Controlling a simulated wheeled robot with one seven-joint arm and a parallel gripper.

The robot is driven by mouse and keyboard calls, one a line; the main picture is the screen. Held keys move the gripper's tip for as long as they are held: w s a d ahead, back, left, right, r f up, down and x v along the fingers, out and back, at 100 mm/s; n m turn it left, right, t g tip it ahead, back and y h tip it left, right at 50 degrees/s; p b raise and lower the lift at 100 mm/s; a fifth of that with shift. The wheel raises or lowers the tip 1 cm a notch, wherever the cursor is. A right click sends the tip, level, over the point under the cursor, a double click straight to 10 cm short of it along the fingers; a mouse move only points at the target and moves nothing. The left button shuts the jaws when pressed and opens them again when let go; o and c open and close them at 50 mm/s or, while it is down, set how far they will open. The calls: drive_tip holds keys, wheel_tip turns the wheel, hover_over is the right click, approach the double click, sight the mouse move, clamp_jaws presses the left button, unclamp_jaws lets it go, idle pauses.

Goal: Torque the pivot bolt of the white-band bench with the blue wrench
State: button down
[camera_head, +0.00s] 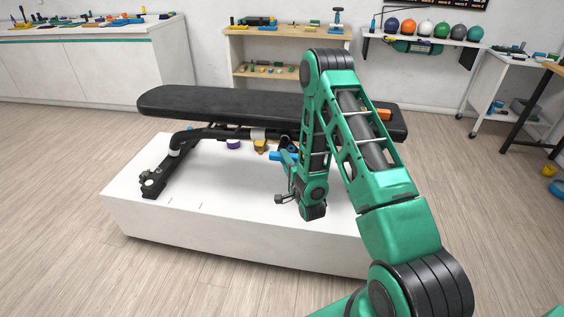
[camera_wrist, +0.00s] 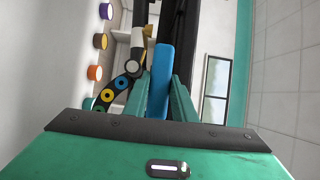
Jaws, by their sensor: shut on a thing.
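My gripper (camera_wrist: 163,98) has its two green fingers closed on the blue wrench (camera_wrist: 160,75), which points away from the palm toward the bench. In the head view the blue wrench (camera_head: 281,156) shows under the bench pad, left of my arm; the fingers are mostly hidden there. The bench (camera_head: 235,103) has a long black pad and stands on a white plinth. A white band (camera_head: 258,133) shows on its frame under the pad. Contact cannot be told.
The white plinth (camera_head: 190,222) has free room at its front. A purple disc (camera_head: 233,144) and a yellow piece (camera_head: 260,146) show beneath the pad. A wooden shelf (camera_head: 285,32) and a wall rack of coloured balls (camera_head: 425,29) stand behind.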

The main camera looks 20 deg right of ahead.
drive_tip(key=w+d, duration=0.2)
drive_tip(key=w, duration=0.1)
drive_tip(key=w+d, duration=0.1)
drive_tip(key=shift+w, duration=0.2)
idle(0.3)
drive_tip(key=shift+r, duration=0.1)
idle(0.4)
drive_tip(key=shift+w+d, duration=0.5)
drive_tip(key=shift+w, duration=0.2)
drive_tip(key=shift+w+d, duration=0.45)
drive_tip(key=shift+w, duration=0.25)
idle(0.7)
drive_tip(key=c, duration=2.4)
unclamp_jaws()
clamp_jaws()
